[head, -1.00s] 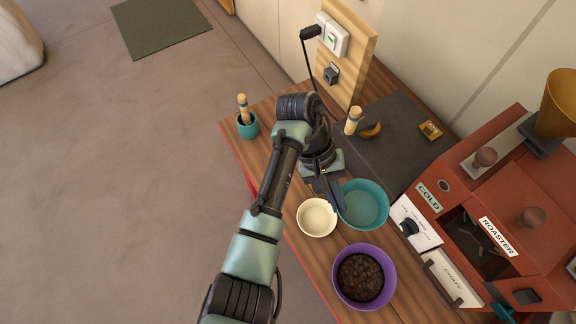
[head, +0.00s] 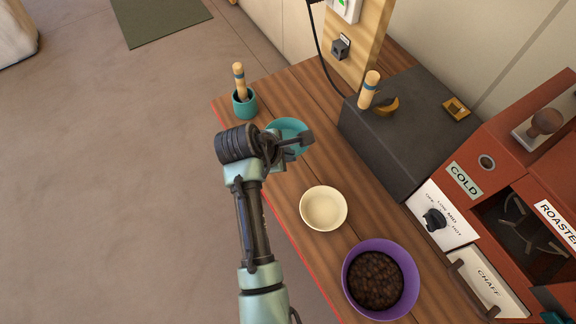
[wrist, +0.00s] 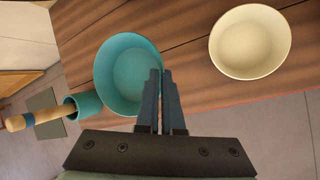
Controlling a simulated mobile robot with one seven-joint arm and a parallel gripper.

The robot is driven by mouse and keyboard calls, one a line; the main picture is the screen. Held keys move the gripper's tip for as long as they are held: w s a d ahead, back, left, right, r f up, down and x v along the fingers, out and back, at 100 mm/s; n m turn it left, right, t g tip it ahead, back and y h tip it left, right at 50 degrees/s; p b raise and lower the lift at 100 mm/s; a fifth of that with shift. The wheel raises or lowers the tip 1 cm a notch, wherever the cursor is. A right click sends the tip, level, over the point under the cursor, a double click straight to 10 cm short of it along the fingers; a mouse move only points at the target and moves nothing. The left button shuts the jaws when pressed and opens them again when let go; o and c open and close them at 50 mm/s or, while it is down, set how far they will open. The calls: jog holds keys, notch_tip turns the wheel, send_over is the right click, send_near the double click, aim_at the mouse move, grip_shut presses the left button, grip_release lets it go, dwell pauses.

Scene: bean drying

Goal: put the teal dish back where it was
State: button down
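The teal dish (head: 283,126) is round and empty, at the left part of the wooden counter, between the small teal cup and the cream bowl. It also shows in the wrist view (wrist: 125,75), left of the fingers. My gripper (wrist: 163,75) has its two fingers close together, with the dish's rim pinched between them. In the head view my gripper (head: 303,140) is at the dish's right side, and my wrist hides part of the dish. The dish looks roughly level. I cannot tell whether its base touches the counter.
The teal cup (head: 244,106) with a wooden-handled tool stands at the far left edge. The cream bowl (head: 324,209) and purple bowl (head: 352,285) of dark beans stand nearer. A dark grey block (head: 400,140) and the red roaster (head: 545,115) fill the right side.

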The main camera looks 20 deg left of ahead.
notch_tip(320, 180, down, 8)
jog(key=shift+f+b, duration=0.15)
jog(key=shift+b, duration=0.4)
jog(key=c, duration=1.1)
grip_release()
jog(key=shift+o, duration=0.2)
jog(key=p+v, duration=0.2)
jog(key=v, duration=1)
